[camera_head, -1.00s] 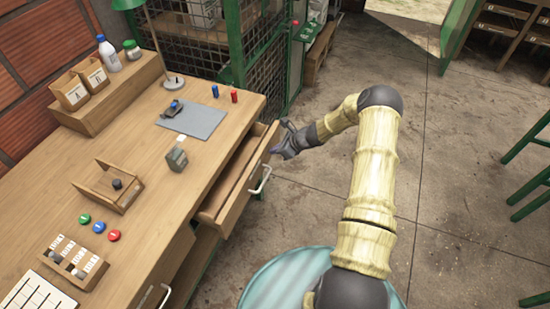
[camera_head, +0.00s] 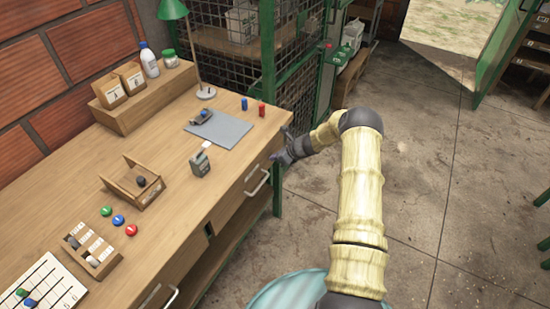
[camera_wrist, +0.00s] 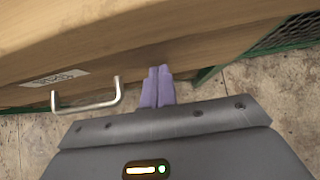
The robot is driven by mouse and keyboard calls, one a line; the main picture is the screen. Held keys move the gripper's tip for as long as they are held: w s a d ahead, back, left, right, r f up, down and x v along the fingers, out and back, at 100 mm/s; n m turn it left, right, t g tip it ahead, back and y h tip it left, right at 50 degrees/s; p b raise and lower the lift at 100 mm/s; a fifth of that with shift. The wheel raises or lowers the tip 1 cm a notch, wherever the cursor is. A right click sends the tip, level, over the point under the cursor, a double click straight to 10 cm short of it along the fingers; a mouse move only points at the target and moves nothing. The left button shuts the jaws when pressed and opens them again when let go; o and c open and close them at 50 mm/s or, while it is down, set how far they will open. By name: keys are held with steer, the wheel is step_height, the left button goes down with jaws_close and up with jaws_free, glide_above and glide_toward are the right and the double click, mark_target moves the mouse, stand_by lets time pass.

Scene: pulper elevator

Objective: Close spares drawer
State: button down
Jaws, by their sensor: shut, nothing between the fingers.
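The spares drawer (camera_head: 243,197) is in the right part of the wooden bench, and its front looks flush with the bench in the head view. Its metal handle (camera_head: 257,184) faces the aisle. In the wrist view the drawer front (camera_wrist: 125,68) shows a label (camera_wrist: 53,79) and the handle (camera_wrist: 86,102). My gripper (camera_head: 276,158) is at the far end of the drawer front. Its fingers (camera_wrist: 158,72) are shut and empty, with tips at or very near the wood, right of the handle. Exact contact cannot be told.
The bench top (camera_head: 165,225) holds a grey mat (camera_head: 228,132), red and blue cylinders, a small grey device (camera_head: 200,163), trays and coloured discs. A wire cage (camera_head: 300,75) stands behind the bench. The concrete floor (camera_head: 430,200) to the right is clear.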

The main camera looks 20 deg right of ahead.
steer(key=shift+w+a+r, duration=0.25)
steer(key=shift+a+r, duration=0.05)
steer(key=s+d+r, duration=0.6)
steer(key=s+d, duration=0.2)
steer(key=shift+s+d+r, duration=0.15)
steer(key=shift+s+r, duration=0.05)
steer(key=shift+r, duration=0.05)
stand_by(0.3)
